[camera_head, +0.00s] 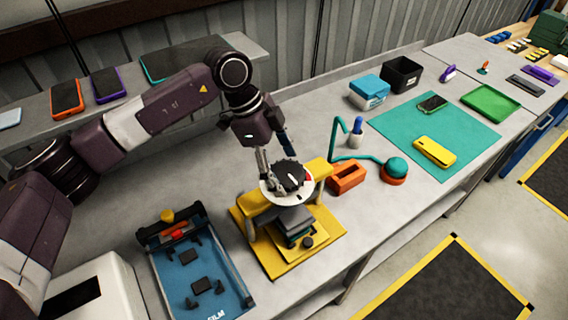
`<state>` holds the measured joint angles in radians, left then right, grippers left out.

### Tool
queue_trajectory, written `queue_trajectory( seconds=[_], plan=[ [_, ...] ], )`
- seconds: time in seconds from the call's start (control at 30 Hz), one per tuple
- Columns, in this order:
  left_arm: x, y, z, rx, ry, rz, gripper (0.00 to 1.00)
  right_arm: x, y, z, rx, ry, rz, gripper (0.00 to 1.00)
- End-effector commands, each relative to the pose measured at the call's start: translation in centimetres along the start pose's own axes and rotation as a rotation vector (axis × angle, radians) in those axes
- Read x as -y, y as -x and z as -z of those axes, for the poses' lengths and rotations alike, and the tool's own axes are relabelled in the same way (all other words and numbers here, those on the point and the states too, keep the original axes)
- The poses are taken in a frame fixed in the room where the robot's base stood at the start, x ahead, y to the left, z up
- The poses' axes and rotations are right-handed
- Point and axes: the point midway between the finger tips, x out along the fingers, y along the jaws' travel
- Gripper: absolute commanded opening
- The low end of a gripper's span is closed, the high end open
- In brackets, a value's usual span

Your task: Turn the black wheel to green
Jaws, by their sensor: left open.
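The black wheel (288,178) sits on a white disc (272,193) at the top of a yellow stand (318,170). A white pointer mark shows on the wheel. A red patch shows at the disc's right edge; I cannot make out a green one. My left gripper (276,163) is open and points down at the wheel from behind. One finger is at the wheel's left, the other above its back edge. I cannot tell whether they touch it. The gripper hides part of the disc's back. My right gripper is not in view.
A blue tray (226,291) with dark parts lies left of the stand. An orange block (346,177) and a teal lamp-like thing (397,167) stand to the right. Further right are a teal mat (455,115) and a yellow phone (434,151). Phones lie on the back shelf (30,105).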

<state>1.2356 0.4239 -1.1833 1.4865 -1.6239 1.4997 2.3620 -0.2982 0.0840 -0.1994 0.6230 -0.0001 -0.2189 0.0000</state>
Motion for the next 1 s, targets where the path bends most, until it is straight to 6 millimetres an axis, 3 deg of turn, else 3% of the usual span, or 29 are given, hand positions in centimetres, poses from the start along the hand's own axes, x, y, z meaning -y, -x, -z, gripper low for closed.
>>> queue_trajectory(
  seconds=[0.23, 0.63, 1.0],
  plan=[
    [0.01, -0.17, -0.02, 0.000, -0.001, 0.000, 0.79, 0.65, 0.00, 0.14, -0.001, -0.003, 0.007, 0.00],
    [0.00, -0.13, -0.02, 0.000, 0.000, 0.000, 0.37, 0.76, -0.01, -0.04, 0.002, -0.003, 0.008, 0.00],
    [0.10, -0.27, -0.08, 0.000, -0.067, -0.028, 0.37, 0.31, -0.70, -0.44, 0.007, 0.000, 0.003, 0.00]
  ],
)
